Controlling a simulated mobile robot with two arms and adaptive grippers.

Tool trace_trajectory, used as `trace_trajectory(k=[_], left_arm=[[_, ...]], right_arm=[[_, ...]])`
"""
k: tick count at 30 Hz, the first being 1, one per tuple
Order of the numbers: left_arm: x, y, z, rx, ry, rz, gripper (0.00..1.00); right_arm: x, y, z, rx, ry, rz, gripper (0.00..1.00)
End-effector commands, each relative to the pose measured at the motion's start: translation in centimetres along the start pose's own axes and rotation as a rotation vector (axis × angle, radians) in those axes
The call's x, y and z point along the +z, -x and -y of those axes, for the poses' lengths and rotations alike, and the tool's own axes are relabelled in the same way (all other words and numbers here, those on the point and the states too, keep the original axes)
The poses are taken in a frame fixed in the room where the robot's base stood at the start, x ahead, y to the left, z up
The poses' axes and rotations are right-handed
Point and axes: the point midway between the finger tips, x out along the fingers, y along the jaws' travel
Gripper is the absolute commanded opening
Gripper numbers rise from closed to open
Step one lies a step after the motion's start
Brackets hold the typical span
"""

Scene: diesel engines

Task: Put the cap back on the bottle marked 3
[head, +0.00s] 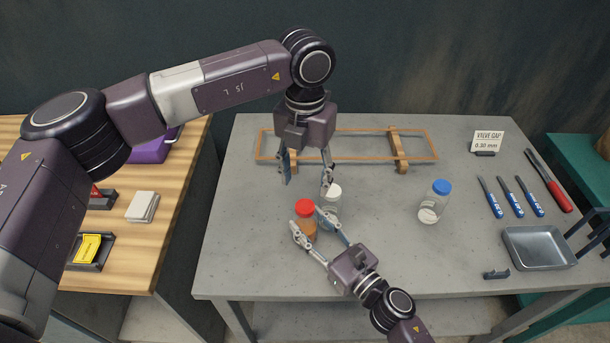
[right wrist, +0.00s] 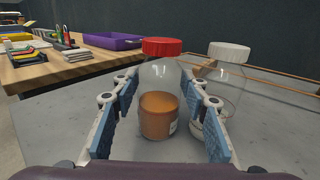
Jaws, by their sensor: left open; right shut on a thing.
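A bottle with orange-brown contents (head: 305,229) stands upright on the grey table with a red cap (head: 305,207) at its top; both also show in the right wrist view, the contents (right wrist: 158,117) below the cap (right wrist: 162,47). My right gripper (head: 307,222) is shut around this bottle. A white-capped bottle (head: 333,204) stands just right of it, apart from my right fingers as far as I can tell. My left gripper (head: 306,183) is open and empty, pointing down just above and behind the red cap. A blue-capped bottle (head: 435,205) stands farther right. No number is readable on any bottle.
An orange frame on wooden blocks (head: 398,150) lies at the table's back. Blue-handled tools (head: 507,197), a red-handled tool (head: 548,181), a metal tray (head: 540,248) and a "VALVE GAP 0.30 mm" card (head: 487,141) are on the right.

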Motion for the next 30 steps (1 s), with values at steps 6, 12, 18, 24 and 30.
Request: trace_trajectory(k=[6,12,18,24,30], left_arm=[[-0.1,-3.0,0.0,0.000,0.000,-0.005,0.51],[-0.1,-6.0,0.0,0.000,0.000,-0.003,0.51],[0.0,-7.5,0.0,0.000,-0.001,0.000,0.51],[0.0,-7.7,0.0,0.000,-0.001,0.000,0.51],[0.0,-7.7,0.0,0.000,-0.001,0.000,0.42]], right_arm=[[0.0,0.0,0.0,0.000,0.000,0.001,0.00],[0.0,0.0,0.0,0.000,0.000,0.001,0.00],[0.0,0.0,0.0,0.000,0.000,0.001,0.00],[0.0,0.0,0.0,0.000,0.000,0.001,0.00],[0.0,0.0,0.0,0.000,0.000,0.001,0.00]])
